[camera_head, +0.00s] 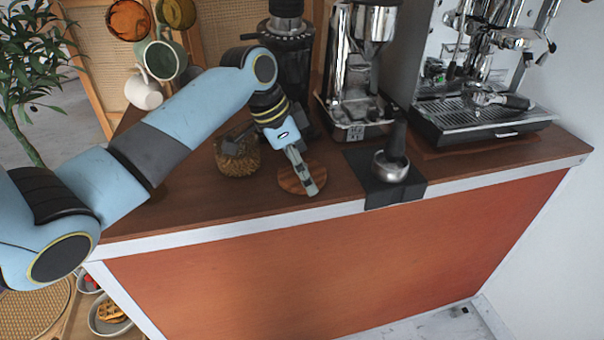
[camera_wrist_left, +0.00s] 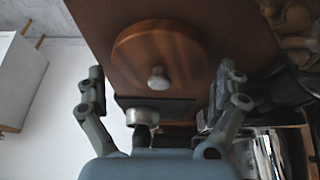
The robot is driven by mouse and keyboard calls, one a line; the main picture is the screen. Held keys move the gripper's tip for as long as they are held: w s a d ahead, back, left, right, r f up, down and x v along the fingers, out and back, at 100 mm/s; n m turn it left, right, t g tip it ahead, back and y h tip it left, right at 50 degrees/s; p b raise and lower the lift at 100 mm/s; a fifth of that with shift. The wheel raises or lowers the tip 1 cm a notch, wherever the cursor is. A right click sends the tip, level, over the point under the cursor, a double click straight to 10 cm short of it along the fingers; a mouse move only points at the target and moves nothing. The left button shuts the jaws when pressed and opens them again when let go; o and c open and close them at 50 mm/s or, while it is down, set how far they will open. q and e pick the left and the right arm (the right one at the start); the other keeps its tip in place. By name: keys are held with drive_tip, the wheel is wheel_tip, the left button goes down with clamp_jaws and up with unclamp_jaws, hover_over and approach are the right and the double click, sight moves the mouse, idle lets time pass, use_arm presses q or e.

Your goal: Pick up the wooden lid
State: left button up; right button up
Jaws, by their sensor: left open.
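The round wooden lid (camera_head: 289,181) lies on the brown counter near its front edge in the head view. My right gripper is not in view.
A glass jar of coffee beans (camera_head: 237,158) stands left of the lid. A black mat (camera_head: 374,191) with a metal portafilter or tamper (camera_head: 391,167) lies to the right. A grinder (camera_head: 357,90) and an espresso machine (camera_head: 478,115) stand behind. Mugs (camera_head: 144,92) hang at the left.

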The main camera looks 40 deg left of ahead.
use_arm(q)
drive_tip(key=c, duration=1)
